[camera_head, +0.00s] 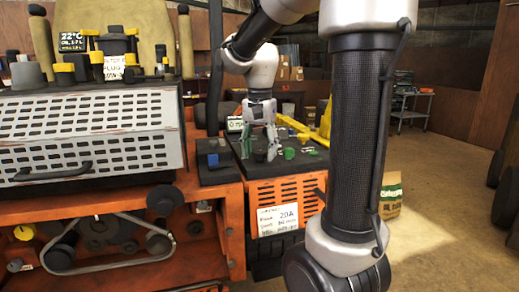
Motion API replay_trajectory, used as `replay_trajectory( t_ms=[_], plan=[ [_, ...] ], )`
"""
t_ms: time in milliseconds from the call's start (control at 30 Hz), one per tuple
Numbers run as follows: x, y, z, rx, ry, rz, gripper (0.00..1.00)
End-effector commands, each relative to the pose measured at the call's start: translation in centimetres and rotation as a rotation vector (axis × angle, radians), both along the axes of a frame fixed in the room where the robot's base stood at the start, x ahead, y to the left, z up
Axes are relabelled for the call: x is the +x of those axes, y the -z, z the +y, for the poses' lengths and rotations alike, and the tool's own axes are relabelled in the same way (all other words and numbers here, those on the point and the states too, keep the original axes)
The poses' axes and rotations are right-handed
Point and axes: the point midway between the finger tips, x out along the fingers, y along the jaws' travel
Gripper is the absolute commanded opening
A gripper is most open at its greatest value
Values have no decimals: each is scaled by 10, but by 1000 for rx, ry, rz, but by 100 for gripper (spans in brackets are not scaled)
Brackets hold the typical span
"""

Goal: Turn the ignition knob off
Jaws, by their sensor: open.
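My gripper (259,154) points down over the black control panel (309,163) on the orange mower's right side. Its jaws are apart, with one finger on each side of a small dark knob-like part (260,156). This may be the ignition knob, but it is too small to be sure. I cannot tell whether the fingers touch it. A green part (289,153) stands just right of the fingers, and another green patch shows by the left finger. The knob's marking and angle cannot be read.
The mower's white slotted cover (90,130) with a black handle fills the left. A black box with a blue part (212,160) sits left of the panel. Yellow bars (300,128) lie behind it.

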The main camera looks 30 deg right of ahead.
Motion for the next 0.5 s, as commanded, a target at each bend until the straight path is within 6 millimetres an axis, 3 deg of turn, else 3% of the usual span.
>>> replay_trajectory(
  t_ms=[67,300,500],
  plan=[
    [0,0,0,0,0,0,53],
    [0,0,0,0,0,0,10],
    [0,0,0,0,-8,0,10]
  ],
)
